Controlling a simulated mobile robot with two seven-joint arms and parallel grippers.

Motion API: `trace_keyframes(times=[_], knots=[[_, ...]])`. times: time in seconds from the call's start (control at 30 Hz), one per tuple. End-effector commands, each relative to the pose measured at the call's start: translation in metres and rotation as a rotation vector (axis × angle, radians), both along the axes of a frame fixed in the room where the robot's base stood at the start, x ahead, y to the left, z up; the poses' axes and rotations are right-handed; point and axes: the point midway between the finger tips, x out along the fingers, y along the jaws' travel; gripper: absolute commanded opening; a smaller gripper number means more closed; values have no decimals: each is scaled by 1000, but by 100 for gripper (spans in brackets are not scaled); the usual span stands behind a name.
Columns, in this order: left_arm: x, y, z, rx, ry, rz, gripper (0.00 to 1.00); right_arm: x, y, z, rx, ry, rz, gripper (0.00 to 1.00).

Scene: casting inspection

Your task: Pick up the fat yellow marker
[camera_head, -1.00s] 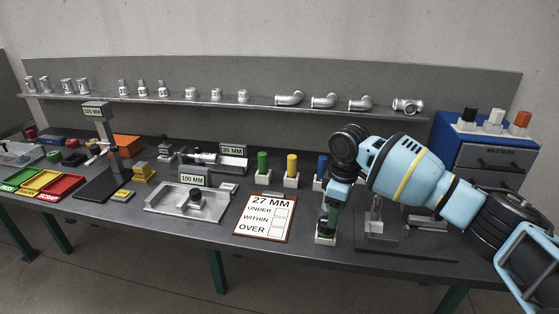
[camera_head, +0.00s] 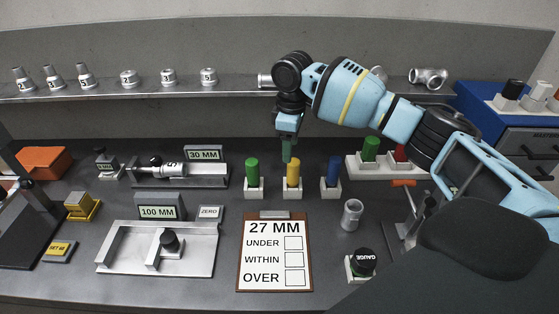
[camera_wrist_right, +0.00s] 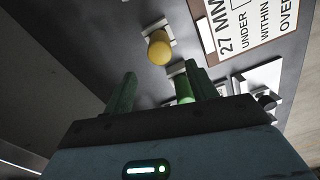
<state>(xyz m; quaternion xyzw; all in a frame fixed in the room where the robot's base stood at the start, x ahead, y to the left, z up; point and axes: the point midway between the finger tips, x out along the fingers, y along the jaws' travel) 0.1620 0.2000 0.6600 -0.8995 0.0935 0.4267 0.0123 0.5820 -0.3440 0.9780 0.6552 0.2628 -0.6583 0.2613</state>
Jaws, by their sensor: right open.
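The fat yellow marker (camera_head: 293,172) stands upright in a white holder block between a green marker (camera_head: 252,172) and a blue marker (camera_head: 332,173). My right gripper (camera_head: 287,155) points down just above and behind or beside the yellow marker's top; the head view does not settle its depth. In the right wrist view the open, empty fingers (camera_wrist_right: 160,73) show the yellow marker's round top (camera_wrist_right: 159,50) ahead of them. There, the green marker (camera_wrist_right: 184,90) is partly hidden by one finger. My left gripper is not in view.
A clipboard (camera_head: 274,253) lies in front of the markers. A measuring fixture (camera_head: 203,252) is left. Fittings line the shelf (camera_head: 120,92).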

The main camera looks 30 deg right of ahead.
Motion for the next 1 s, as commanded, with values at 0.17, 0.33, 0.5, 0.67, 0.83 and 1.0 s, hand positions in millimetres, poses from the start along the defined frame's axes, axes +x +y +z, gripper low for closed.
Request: trace_keyframes(times=[0.17,0.33,0.5,0.67,0.83,1.0], knots=[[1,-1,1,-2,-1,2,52,0,0,0,-1,1,-1,57],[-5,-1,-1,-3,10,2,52,-1,-1,-9,-1,3,-1,57],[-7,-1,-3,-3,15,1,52,-1,-1,-25,-1,4,-1,57],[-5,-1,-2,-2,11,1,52,-1,-1,-28,0,1,-1,57],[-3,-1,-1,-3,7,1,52,-5,-5,-46,-2,4,-1,57],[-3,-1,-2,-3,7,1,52,-8,-7,-70,0,4,-1,57]])
